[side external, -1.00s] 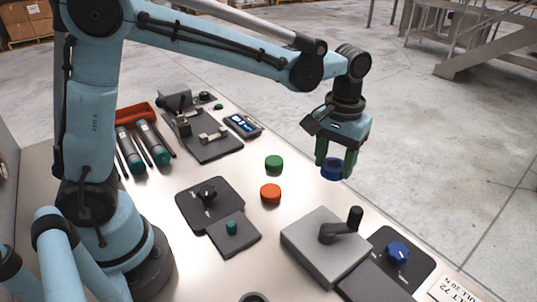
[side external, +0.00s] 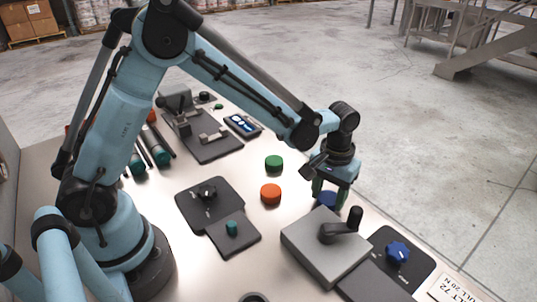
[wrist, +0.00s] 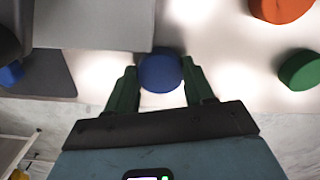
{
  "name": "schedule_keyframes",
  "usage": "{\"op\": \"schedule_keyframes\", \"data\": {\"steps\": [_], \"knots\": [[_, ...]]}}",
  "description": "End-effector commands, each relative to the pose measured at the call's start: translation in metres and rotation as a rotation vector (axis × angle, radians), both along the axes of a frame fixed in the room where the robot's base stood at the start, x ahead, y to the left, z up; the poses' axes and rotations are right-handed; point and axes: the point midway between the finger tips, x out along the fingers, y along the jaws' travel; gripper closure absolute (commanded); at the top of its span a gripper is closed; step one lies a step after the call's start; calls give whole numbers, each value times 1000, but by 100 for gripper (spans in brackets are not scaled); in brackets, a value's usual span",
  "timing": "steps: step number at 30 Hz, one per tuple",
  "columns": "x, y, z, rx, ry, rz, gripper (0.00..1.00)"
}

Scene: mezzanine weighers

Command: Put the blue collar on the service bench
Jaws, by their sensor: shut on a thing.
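The blue collar (side external: 328,198) is between the green fingers of my gripper (side external: 329,195), low over the right edge area of the pale service bench (side external: 274,224). In the wrist view the round blue collar (wrist: 160,72) sits between the two fingertips (wrist: 162,88), and my gripper is shut on it. The collar is close to the bench top, behind the grey box with the crank. I cannot tell whether it touches the bench. The fingers partly hide it in the side view.
The grey crank box (side external: 325,246) stands very close to my gripper. An orange disc (side external: 270,194) and a green disc (side external: 274,162) lie to its left. A dark plate with a blue knob (side external: 398,252) is at the right. Bare bench lies around the discs.

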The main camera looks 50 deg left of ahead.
Motion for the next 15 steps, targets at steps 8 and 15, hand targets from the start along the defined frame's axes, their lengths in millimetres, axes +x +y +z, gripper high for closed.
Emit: {"op": "schedule_keyframes", "data": {"steps": [8,15], "knots": [[0,0,-1,0,0,0,77],[0,0,-3,0,0,0,24]]}}
